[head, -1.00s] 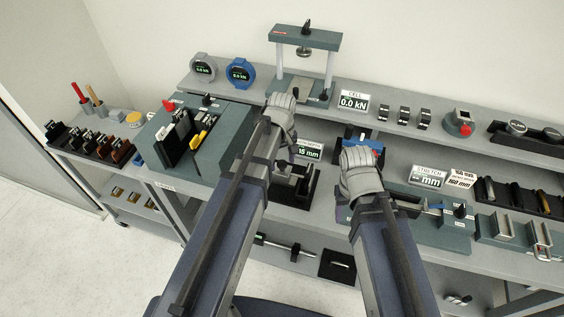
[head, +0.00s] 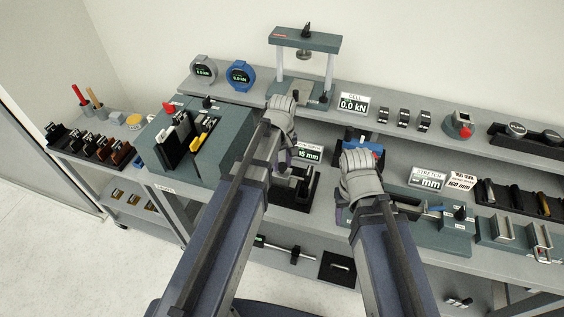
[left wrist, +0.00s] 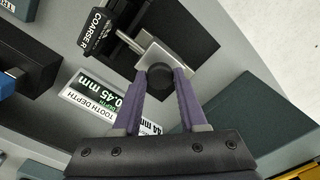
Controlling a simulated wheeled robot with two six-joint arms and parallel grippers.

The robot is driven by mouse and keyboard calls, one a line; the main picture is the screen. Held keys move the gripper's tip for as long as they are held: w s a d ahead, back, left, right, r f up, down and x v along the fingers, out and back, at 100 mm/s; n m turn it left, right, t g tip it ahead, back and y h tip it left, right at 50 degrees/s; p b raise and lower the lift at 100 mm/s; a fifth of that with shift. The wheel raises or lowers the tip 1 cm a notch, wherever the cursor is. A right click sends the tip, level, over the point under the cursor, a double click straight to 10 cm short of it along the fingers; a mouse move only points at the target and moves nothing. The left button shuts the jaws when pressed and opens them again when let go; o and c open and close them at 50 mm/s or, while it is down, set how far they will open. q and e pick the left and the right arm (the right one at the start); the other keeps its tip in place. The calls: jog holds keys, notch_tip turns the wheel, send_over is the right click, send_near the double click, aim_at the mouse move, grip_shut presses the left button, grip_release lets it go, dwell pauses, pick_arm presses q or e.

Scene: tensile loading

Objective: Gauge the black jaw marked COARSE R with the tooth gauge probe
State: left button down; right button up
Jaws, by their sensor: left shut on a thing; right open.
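The black jaw marked COARSE R (left wrist: 98,28) sits in the dark gauge stand (left wrist: 198,42) in the left wrist view. My left gripper (left wrist: 160,76) is shut on the black knob of the tooth gauge probe (left wrist: 154,55), a pale metal block. Metal rods run from the block to the jaw's side; whether they touch its teeth I cannot tell. A tooth depth readout (left wrist: 104,96) beside it shows 0.45 mm. In the head view my left gripper (head: 284,162) is over the stand (head: 312,188). My right gripper (head: 342,210) is open, its fingers mostly hidden by its wrist.
A teal rack (head: 225,140) with upright plates stands left of my left arm. A press frame (head: 305,42) stands behind. A teal stretch fixture (head: 440,232) is to the right of my right gripper. A blue object (head: 365,148) lies between the arms.

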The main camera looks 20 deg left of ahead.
dwell(0.8)
pick_arm(q)
jog(key=a, duration=0.4)
jog(key=shift+w, duration=0.1)
jog(key=shift+c, duration=2.4)
grip_release()
jog(key=shift+a, duration=0.15)
